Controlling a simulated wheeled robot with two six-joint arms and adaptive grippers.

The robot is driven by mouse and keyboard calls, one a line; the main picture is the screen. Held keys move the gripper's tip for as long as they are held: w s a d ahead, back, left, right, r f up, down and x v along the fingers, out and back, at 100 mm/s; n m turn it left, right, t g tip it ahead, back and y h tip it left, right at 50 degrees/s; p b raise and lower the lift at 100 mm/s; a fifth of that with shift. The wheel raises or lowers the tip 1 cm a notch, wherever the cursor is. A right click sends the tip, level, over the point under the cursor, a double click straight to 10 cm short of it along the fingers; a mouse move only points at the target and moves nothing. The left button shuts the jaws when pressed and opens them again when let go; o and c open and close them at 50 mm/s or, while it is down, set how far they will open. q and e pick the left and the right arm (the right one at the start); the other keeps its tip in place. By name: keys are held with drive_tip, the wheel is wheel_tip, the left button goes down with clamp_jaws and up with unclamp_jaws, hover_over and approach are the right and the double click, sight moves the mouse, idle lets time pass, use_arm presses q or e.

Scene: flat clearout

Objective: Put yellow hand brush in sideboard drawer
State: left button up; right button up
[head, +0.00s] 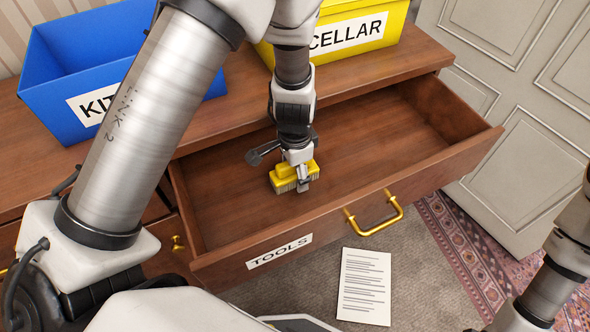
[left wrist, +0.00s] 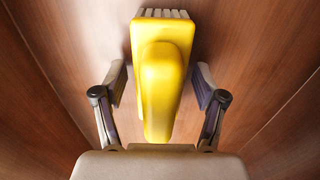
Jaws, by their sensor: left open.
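The yellow hand brush (head: 288,174) is inside the open sideboard drawer (head: 360,125), which is labelled TOOLS. Its bristles point down toward the drawer floor; I cannot tell for sure whether they touch it. My left gripper (head: 302,182) is down in the drawer at the brush. In the left wrist view the brush (left wrist: 163,85) lies between the two fingers, which are open with a gap on each side. My right gripper is out of view; only part of my right arm shows at the right edge.
A blue box (head: 55,100) and a yellow box labelled CELLAR (head: 390,20) stand on the sideboard top (head: 235,105). A paper sheet (head: 364,286) lies on the carpet before the drawer. A brass handle (head: 375,222) sticks out from the drawer front. The drawer's right side is empty.

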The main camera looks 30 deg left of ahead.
use_arm(q)
wheel_tip(320, 180, up, 8)
drive_tip(key=shift+f+p, duration=0.15)
drive_tip(key=shift+p, duration=0.25)
idle(1.0)
